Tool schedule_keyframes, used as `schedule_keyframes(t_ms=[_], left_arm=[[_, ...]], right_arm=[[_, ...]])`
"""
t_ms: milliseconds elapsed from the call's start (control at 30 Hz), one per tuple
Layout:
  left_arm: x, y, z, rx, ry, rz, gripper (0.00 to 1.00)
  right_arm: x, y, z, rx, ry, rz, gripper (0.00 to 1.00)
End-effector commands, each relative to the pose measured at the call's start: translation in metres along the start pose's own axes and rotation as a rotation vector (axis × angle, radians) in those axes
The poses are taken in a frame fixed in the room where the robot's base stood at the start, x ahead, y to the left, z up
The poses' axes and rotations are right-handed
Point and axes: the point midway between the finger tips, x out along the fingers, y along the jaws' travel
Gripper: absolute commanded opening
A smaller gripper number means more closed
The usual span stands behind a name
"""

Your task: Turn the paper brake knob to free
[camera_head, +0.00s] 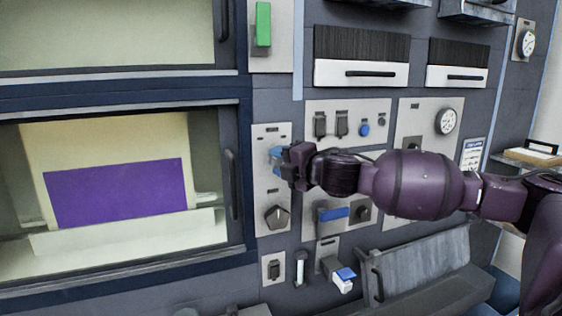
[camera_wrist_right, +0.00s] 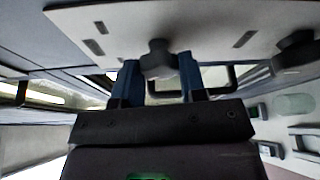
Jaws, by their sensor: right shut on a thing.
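My right gripper (camera_head: 279,158) is at the upper part of a narrow light panel (camera_head: 260,190), its arm coming in from the right. In the right wrist view its two blue fingers (camera_wrist_right: 160,78) are shut on a dark grey knob (camera_wrist_right: 158,58), one finger on each side. In the head view the gripper hides this knob. A second dark knob (camera_head: 277,217) sits lower on the same panel, and it also shows in the wrist view (camera_wrist_right: 295,50). The panel's labels are too small to read, so I cannot tell the knob's setting. My left gripper is out of view.
A glazed door with a dark handle (camera_head: 232,185) stands just left of the panel, with a purple sheet (camera_head: 118,193) behind it. Right are a panel of switches (camera_head: 341,124), a gauge (camera_head: 445,121) and a blue-topped control (camera_head: 332,214). A green switch (camera_head: 263,24) is above.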

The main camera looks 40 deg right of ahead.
Motion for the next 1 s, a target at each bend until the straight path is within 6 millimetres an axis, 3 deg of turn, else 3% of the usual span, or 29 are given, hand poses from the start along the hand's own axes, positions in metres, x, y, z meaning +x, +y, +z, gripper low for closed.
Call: schedule_keyframes(t_ms=[100, 133, 300, 667, 1000], left_arm=[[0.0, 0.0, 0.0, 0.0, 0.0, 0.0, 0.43], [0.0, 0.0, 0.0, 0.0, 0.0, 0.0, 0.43], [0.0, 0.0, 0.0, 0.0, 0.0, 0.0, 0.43], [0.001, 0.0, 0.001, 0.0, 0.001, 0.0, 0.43], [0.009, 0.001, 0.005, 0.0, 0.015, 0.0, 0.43]], right_arm=[[0.0, -0.001, -0.001, -0.002, 0.001, -0.001, 0.15], [0.0, -0.001, 0.0, -0.002, 0.001, -0.001, 0.41], [0.0, -0.001, 0.0, -0.001, 0.001, 0.0, 0.64], [-0.004, -0.001, 0.001, -0.001, -0.001, -0.001, 0.64], [-0.04, -0.003, 0.001, -0.004, -0.003, -0.002, 0.64]])
